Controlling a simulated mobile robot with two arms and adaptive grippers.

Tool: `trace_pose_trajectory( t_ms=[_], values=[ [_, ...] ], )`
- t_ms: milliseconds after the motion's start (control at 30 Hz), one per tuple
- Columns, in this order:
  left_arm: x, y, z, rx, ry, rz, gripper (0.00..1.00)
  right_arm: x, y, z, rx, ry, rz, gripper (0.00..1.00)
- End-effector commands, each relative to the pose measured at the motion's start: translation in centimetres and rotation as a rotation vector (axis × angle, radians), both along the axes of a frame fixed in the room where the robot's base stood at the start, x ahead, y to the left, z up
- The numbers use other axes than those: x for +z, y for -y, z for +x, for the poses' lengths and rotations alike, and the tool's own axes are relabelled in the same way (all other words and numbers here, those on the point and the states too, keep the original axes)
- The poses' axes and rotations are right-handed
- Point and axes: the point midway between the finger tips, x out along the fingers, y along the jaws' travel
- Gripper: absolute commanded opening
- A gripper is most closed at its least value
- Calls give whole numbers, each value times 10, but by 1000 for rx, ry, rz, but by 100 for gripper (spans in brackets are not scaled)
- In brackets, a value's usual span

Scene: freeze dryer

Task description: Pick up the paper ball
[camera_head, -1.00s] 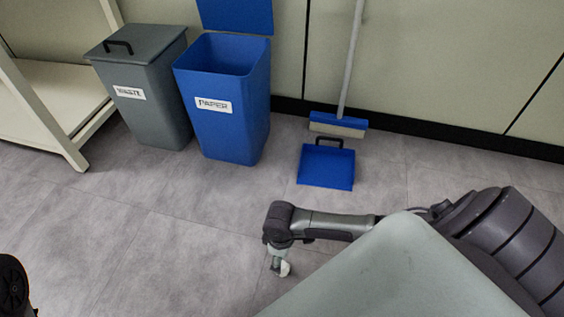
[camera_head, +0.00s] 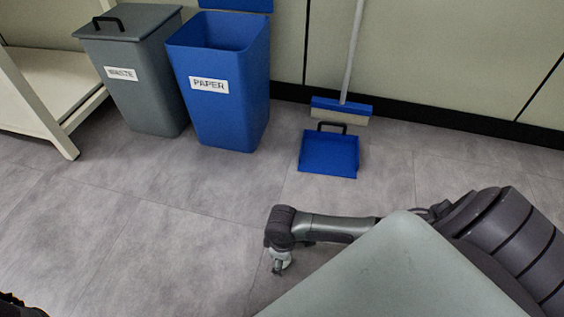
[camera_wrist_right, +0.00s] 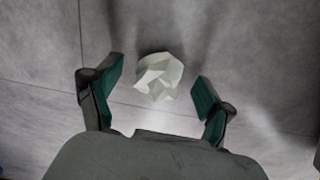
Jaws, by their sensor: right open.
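The crumpled white paper ball (camera_wrist_right: 159,76) lies on the grey floor in the right wrist view. It sits between and slightly beyond the two green-padded fingers of my right gripper (camera_wrist_right: 157,92), with a gap on both sides. The right gripper is open and empty. In the head view, my right gripper (camera_head: 278,268) points down at the floor at lower centre. The ball is hard to make out there, beside or behind the fingers. My left gripper cannot be made out; only a dark piece shows at the lower left corner.
A blue PAPER bin (camera_head: 222,115) with its lid up and a closed grey WASTE bin (camera_head: 140,95) stand at the back. A blue dustpan (camera_head: 329,155) and a broom (camera_head: 341,110) are right of them. A white shelf (camera_head: 50,95) stands at left. Floor around the gripper looks clear.

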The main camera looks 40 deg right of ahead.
Motion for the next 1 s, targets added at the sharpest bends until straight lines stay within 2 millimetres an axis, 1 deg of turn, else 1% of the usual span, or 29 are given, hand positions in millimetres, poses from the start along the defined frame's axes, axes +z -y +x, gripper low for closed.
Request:
trace_pose_trajectory(
  t_ms=[233, 467, 500, 833, 1000],
  values=[
    [0, 0, -1, 0, 2, 0, 65, 0, 0, 0, 0, 1, 1, 81],
    [0, 0, -1, 0, 3, 0, 65, 0, 0, 0, 0, 0, 0, 43],
    [0, 0, -1, 0, 3, 0, 65, 0, 0, 0, 0, 0, 0, 41],
    [1, 0, -1, 0, 3, 0, 65, 0, 0, 0, 0, 0, 0, 41],
    [7, 0, -1, -1, 3, 0, 65, 7, 0, 0, 0, 0, 0, 41]
  ],
)
